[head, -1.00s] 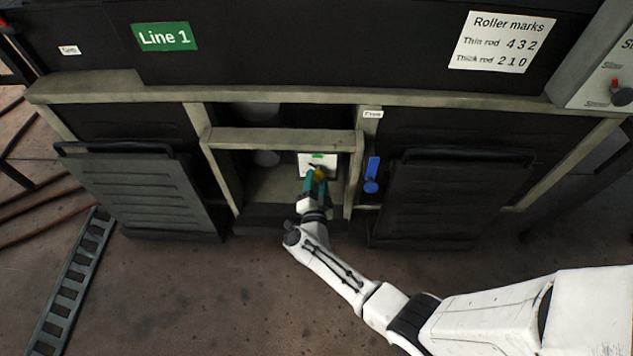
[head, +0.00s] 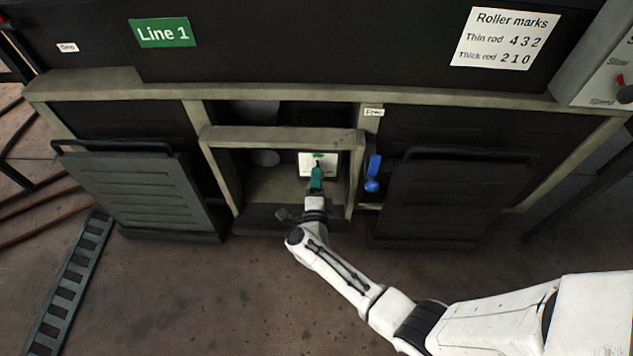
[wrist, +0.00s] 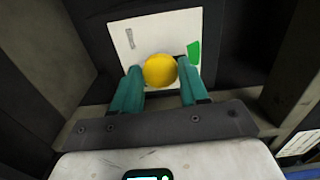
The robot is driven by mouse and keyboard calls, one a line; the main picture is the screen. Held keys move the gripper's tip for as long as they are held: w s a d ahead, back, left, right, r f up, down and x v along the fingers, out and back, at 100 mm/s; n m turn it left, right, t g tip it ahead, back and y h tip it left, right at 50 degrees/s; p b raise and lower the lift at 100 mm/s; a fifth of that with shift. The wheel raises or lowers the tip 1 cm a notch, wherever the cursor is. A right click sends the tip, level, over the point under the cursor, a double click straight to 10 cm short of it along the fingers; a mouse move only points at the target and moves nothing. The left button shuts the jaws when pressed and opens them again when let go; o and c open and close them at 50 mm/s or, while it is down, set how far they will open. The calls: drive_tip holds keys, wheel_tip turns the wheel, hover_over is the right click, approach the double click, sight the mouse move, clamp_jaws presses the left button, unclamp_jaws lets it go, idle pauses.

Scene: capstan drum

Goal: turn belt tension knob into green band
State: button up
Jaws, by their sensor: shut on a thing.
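The yellow belt tension knob (wrist: 160,70) sits on a white dial plate (wrist: 124,42) in the wrist view. A green band (wrist: 194,53) is printed on the plate to the right of the knob in that view. My gripper (wrist: 162,74) has its two teal fingers on either side of the knob and is shut on it. In the head view my gripper (head: 317,172) reaches into the open bay, in front of the plate (head: 331,157). The knob is hidden there behind the fingers. I cannot make out a pointer on the knob.
A beige frame (head: 280,138) surrounds the bay closely. A blue handle (head: 373,174) is just to its right. Dark panels stand at the left (head: 140,190) and right (head: 450,195). The floor in front is mostly clear.

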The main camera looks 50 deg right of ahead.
drive_tip(key=shift+f+m, duration=0.1)
drive_tip(key=shift+m, duration=0.2)
drive_tip(key=o, duration=1)
drive_tip(key=shift+o, duration=0.2)
drive_tip(key=shift+a, duration=0.15)
drive_tip(key=p+v, duration=0.3)
drive_tip(key=v, duration=0.7)
drive_tip(key=shift+s+a, duration=0.2)
drive_tip(key=shift+s, duration=0.1)
